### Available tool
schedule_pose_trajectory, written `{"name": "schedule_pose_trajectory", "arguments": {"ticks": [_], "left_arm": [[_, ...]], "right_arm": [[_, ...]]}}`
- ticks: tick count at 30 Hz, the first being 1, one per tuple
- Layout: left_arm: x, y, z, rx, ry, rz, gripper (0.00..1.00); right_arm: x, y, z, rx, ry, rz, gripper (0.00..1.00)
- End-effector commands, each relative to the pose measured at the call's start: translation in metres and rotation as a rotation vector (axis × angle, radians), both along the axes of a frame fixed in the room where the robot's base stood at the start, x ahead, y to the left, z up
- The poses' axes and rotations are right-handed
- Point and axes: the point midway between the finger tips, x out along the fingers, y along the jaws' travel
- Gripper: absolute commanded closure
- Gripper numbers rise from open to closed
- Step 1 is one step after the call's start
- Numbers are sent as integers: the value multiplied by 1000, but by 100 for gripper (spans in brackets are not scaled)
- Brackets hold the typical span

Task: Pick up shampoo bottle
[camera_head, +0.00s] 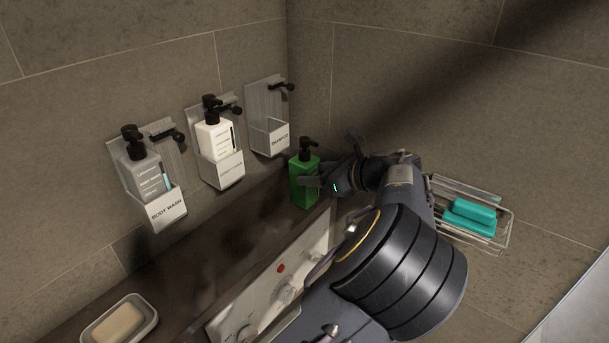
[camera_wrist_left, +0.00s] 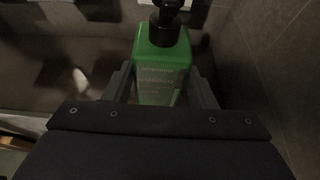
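The green shampoo bottle (camera_head: 304,184) with a black pump stands upright on the dark ledge below the empty shampoo holder (camera_head: 269,138). My left gripper (camera_head: 318,172) is at the bottle, with one finger across its near side; the far finger is mostly hidden. In the left wrist view, the bottle (camera_wrist_left: 162,62) stands between the two fingers of my left gripper (camera_wrist_left: 160,76). The fingers are apart, one on each side, with a narrow gap showing at the left; contact at the right is unclear. My right gripper is not in view.
Body wash (camera_head: 144,177) and a white bottle (camera_head: 214,139) sit in wall holders left of the empty one. A soap dish (camera_head: 142,330) is at the ledge's near end. A wire rack (camera_head: 503,232) with teal soap (camera_head: 474,211) hangs on the right wall.

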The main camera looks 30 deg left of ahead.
Motion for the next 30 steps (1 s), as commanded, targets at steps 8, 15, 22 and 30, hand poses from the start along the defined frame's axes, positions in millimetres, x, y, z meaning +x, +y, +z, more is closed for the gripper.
{"name": "schedule_pose_trajectory", "arguments": {"ticks": [8, 15, 22, 30], "left_arm": [[0, 0, 1, 1, -1, -1, 85], [0, 0, 3, 1, -2, 0, 85], [1, 0, 23, -1, -5, -2, 85], [-28, -27, 77, -5, -7, -7, 85]], "right_arm": [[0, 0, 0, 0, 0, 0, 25], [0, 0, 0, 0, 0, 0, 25], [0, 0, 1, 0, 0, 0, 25], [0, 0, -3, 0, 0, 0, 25]]}}
